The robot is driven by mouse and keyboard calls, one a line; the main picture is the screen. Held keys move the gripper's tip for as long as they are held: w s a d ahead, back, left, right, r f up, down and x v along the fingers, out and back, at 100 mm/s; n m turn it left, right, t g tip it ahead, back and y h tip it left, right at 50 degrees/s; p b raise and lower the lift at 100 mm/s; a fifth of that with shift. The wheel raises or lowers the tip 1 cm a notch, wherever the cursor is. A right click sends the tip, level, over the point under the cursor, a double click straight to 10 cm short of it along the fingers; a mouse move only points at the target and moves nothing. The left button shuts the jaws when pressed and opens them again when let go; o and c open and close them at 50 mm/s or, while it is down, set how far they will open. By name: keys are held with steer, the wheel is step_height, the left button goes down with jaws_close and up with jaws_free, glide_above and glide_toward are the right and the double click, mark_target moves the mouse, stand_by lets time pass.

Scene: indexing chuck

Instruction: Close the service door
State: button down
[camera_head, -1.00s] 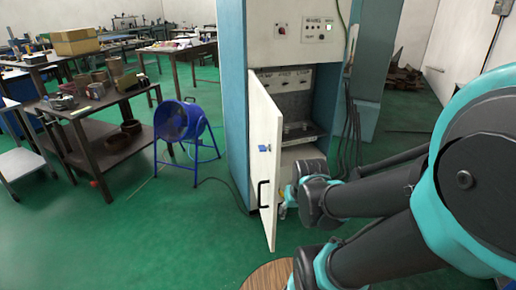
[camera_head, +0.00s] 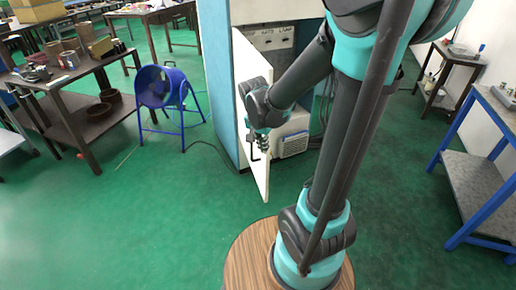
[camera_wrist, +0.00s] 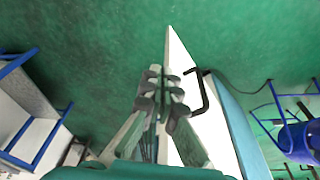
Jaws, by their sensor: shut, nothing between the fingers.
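The service door (camera_head: 262,182) is a white panel standing open at the front of the cabinet, swung out towards me. Its black bar handle (camera_head: 252,152) is on the outer face, low down. In the wrist view the door (camera_wrist: 205,125) runs down the middle, with the handle (camera_wrist: 205,95) just right of the fingers. My gripper (camera_wrist: 165,82) is shut and empty, close along the door's free edge. I cannot tell whether it touches the door. In the head view my gripper (camera_head: 262,142) overlaps the door, and my arm hides part of the cabinet.
The cabinet (camera_head: 222,80) has a blue side and an open bay with a vent grille (camera_head: 294,144) low down. A blue fan (camera_head: 165,95) stands to the left. A blue-framed table (camera_head: 490,190) is at the right. Green floor before the door is clear.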

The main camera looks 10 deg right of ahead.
steer(key=w+a+m+g+h, duration=0.1)
steer(key=w+a+m+h, duration=0.1)
steer(key=w+a+m, duration=0.6)
glide_above(264, 158)
steer(key=a, duration=0.2)
step_height(264, 158, down, 10)
steer(key=shift+a+r+m+h, duration=0.15)
steer(key=shift+a+m+h, duration=0.05)
steer(key=shift+m+h, duration=0.1)
steer(key=shift+d, duration=0.1)
